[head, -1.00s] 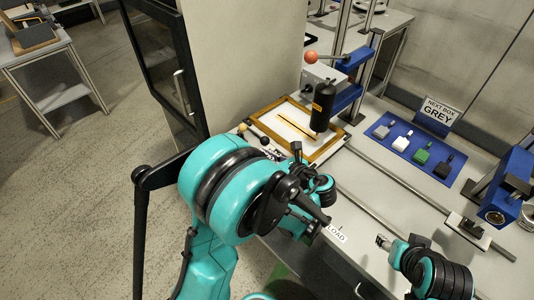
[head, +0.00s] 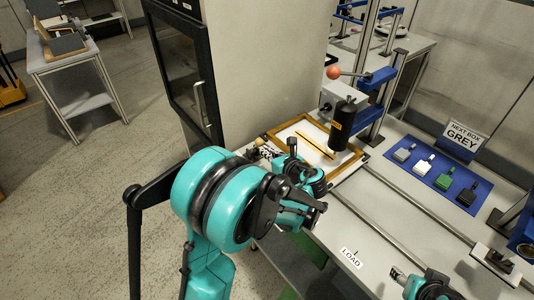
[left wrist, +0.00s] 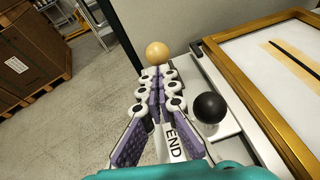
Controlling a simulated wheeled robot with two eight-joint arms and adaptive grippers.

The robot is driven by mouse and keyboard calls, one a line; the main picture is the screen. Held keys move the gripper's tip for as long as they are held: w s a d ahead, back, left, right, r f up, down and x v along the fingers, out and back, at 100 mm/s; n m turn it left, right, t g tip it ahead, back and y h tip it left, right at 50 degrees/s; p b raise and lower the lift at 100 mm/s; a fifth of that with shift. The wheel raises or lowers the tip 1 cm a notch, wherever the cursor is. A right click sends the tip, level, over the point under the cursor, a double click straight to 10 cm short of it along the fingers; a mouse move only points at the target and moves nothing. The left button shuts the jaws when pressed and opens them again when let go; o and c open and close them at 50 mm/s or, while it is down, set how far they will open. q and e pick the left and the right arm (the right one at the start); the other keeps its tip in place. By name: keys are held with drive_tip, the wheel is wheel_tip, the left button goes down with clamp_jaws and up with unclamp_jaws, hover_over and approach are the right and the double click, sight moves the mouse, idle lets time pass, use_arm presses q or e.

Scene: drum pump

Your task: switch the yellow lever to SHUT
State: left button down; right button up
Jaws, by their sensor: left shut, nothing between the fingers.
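The yellow lever shows as a pale yellow ball knob (left wrist: 158,52) in the left wrist view, beside the wood-framed tray. Its shaft is hidden, and I cannot tell its setting. My left gripper (left wrist: 157,73) is shut and empty, its tips just short of the knob in the picture; I cannot tell if they touch. In the head view the knob (head: 261,142) shows small beyond my left gripper (head: 272,156). My right gripper (head: 397,273) is at the bottom of the head view, too small to judge.
A black ball knob (left wrist: 210,108) stands close to the right of my left fingers, by an "END" label (left wrist: 176,146). The wood-framed tray (left wrist: 262,100) lies further right. A black cylinder (head: 342,125) stands over the tray. A tall cabinet (head: 245,70) rises behind.

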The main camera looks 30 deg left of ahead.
use_arm(q)
drive_tip(key=shift+w+a+r+g+h+p, duration=0.1)
drive_tip(key=shift+a+r+g+h+p, duration=0.25)
drive_tip(key=shift+p, duration=0.5)
drive_tip(key=shift+w+a+r+g+h+p, duration=0.1)
drive_tip(key=shift+a+r+g+h+p, duration=0.1)
drive_tip(key=shift+r+h+p, duration=0.45)
drive_tip(key=w+a+r+g+h+p, duration=0.2)
drive_tip(key=a+h+p, duration=0.4)
drive_tip(key=a+p, duration=0.3)
drive_tip(key=shift+w+n+g, duration=0.4)
drive_tip(key=shift+w+g, duration=0.25)
drive_tip(key=shift+w, duration=0.5)
drive_tip(key=shift+a+r, duration=0.1)
drive_tip(key=shift+r, duration=0.1)
